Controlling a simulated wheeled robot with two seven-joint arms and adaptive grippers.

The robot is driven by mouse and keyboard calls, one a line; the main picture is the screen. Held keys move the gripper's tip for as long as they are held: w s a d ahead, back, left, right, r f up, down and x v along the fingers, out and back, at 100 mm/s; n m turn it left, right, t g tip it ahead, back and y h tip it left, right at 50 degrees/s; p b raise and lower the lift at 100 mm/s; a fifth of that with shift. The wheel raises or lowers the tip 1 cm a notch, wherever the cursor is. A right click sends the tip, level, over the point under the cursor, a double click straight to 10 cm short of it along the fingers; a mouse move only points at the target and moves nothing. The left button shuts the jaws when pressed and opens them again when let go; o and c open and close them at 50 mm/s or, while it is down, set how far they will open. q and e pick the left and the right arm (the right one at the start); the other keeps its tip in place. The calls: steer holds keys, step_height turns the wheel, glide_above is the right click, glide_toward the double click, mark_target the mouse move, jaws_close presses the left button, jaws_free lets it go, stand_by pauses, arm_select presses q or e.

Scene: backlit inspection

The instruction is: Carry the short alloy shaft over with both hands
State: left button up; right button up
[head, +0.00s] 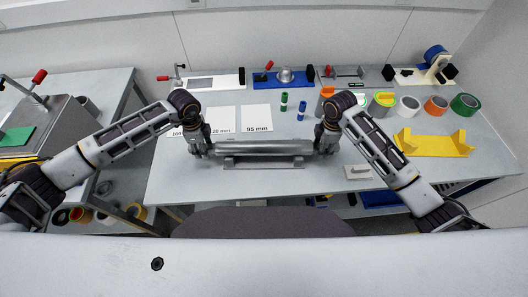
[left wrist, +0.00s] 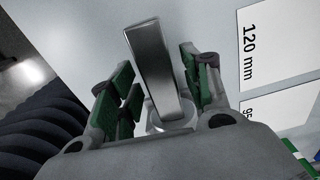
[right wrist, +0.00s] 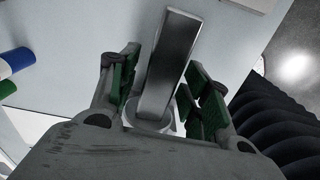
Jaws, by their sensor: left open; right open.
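The short alloy shaft (head: 264,147) is a grey metal cylinder lying level across a low grey stand (head: 263,161) on the table. My left gripper (head: 203,150) is at the shaft's left end and my right gripper (head: 327,146) is at its right end. In the left wrist view the shaft (left wrist: 158,70) runs between the open green-padded fingers (left wrist: 158,85). In the right wrist view the shaft (right wrist: 168,65) likewise lies between open fingers (right wrist: 160,85). Gaps show beside the shaft in both wrist views.
White cards (head: 256,118) marked with lengths lie behind the shaft. Green and blue cylinders (head: 284,102) stand behind it. Tape rolls (head: 436,105) and a yellow cradle (head: 433,144) are at right. Fixtures (head: 285,78) line the back edge. A side table with a metal box (head: 62,118) is at left.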

arm_select(q)
steer(key=shift+r, duration=0.1)
step_height(320, 180, up, 12)
stand_by(0.8)
arm_select(e)
steer(key=shift+r, duration=0.1)
step_height(320, 180, up, 12)
stand_by(0.9)
arm_select(q)
steer(key=shift+s, duration=0.1)
arm_select(e)
steer(key=shift+s, duration=0.1)
stand_by(0.5)
